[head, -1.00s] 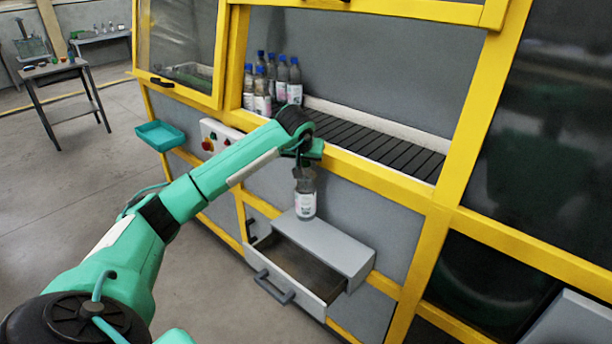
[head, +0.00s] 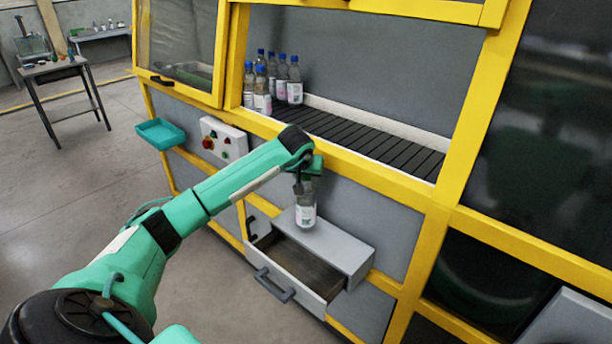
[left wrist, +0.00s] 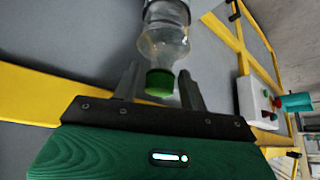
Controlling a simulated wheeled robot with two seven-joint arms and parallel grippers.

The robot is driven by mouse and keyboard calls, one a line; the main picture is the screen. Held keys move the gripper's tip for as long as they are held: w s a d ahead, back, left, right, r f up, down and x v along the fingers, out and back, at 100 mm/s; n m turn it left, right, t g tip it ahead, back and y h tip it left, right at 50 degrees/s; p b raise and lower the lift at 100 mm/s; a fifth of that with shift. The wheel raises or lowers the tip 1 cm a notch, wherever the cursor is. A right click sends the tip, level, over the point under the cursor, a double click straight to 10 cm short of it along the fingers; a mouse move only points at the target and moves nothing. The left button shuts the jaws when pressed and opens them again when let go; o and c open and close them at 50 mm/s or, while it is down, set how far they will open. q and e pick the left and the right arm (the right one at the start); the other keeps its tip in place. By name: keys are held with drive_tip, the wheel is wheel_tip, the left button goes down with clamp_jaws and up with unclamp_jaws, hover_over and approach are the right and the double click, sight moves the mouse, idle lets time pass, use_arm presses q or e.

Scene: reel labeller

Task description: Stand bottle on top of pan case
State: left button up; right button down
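The bottle (head: 305,212) is clear with a white label and stands upright on the top of the grey pan case (head: 345,252). In the left wrist view the bottle (left wrist: 165,42) shows its green cap pointing towards my gripper. My left gripper (head: 303,184) is above the bottle, around its cap end. In the left wrist view, the fingers of the left gripper (left wrist: 160,80) are apart, one on each side of the cap, with a visible gap at each side. My right gripper is out of view.
The case's drawer (head: 290,272) is pulled out, with its handle in front. Several blue-capped bottles (head: 265,82) stand on the conveyor (head: 370,138) behind the yellow frame. A control box (head: 222,140) and a teal tray (head: 160,134) are on the left.

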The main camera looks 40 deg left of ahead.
use_arm(q)
drive_tip(key=shift+o, duration=0.3)
drive_tip(key=shift+r, duration=0.15)
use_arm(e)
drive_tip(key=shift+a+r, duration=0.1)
use_arm(q)
drive_tip(key=shift+s+r, duration=0.1)
drive_tip(key=shift+r, duration=0.1)
drive_tip(key=b+v, duration=0.1)
drive_tip(key=v, duration=1)
drive_tip(key=shift+s+r, duration=0.15)
drive_tip(key=shift+r, duration=0.1)
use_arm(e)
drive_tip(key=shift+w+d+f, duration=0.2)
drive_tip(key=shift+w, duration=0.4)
use_arm(q)
drive_tip(key=shift+d, duration=0.1)
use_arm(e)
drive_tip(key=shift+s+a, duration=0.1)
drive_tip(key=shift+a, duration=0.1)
